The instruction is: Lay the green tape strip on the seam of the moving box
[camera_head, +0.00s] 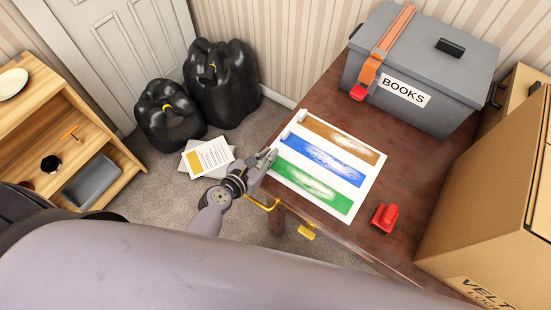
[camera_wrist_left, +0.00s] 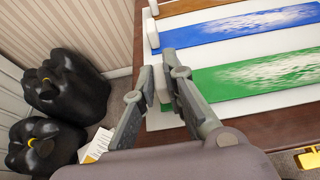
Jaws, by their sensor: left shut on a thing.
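The green tape strip (camera_head: 315,187) lies flat on a white backing sheet, nearest of three strips. In the left wrist view the green strip (camera_wrist_left: 260,77) has a small pale tab at its left end. My left gripper (camera_head: 270,158) is at the sheet's left edge. In the left wrist view its fingers (camera_wrist_left: 164,82) are shut on that tab; the rest of the strip lies on the sheet. The cardboard moving box (camera_head: 490,190) stands at the right of the table. Its seam is hard to make out from here. My right gripper is not in view.
Blue (camera_head: 322,158) and brown (camera_head: 340,138) strips lie beside the green one. A red tape dispenser (camera_head: 384,217) sits between sheet and box. A grey BOOKS bin (camera_head: 425,75) stands behind on the table (camera_head: 410,165). Black bags (camera_head: 222,85) and papers lie on the floor.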

